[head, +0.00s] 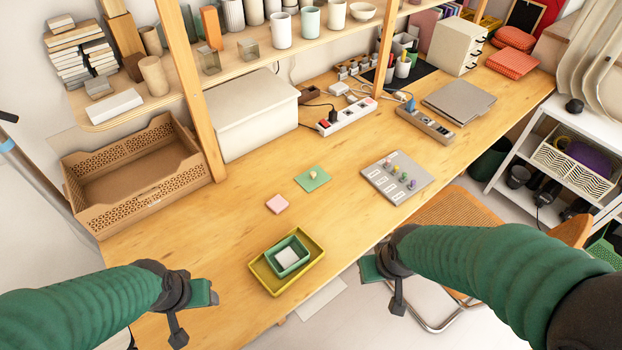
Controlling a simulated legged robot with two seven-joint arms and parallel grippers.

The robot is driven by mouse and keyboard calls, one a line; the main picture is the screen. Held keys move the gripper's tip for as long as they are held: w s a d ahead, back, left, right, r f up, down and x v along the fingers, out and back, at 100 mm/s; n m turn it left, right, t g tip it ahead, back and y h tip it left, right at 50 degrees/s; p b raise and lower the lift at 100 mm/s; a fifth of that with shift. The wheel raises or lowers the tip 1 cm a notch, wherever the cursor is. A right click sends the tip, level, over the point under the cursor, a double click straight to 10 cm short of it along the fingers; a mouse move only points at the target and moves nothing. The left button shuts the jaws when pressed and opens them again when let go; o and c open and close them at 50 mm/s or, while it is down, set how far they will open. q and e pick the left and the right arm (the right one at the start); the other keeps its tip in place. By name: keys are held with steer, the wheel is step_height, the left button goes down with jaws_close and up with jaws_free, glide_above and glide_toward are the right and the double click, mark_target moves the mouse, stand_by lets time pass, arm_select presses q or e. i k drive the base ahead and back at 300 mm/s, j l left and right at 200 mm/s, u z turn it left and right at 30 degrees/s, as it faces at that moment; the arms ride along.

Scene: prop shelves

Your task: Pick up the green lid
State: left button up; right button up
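The green lid (312,179) is a flat square with a small light knob on top, lying on the wooden table at mid-picture. A small green box (304,257) with a pale square inside stands in a yellow-green tray (268,281) near the table's front edge. My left gripper (195,318) is at the lower left, open and empty, well short of the lid. My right gripper (383,290) is at the lower right, also open and empty, near the table's front edge and apart from everything.
A pink square block (277,204) lies between lid and tray. A grey board with pegs (381,190) lies right of the lid. A brown crate (130,192), a white box (250,118) and a wooden shelf post (195,100) stand behind. The table around the lid is clear.

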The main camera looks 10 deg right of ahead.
mark_target(312, 179)
steer(key=l+u, duration=0.15)
steer(key=u, duration=0.5)
steer(key=i+l+u, duration=0.15)
steer(key=l+u, duration=0.2)
steer(key=l, duration=0.5)
steer(key=l+u, duration=0.35)
steer(key=l, duration=1.2)
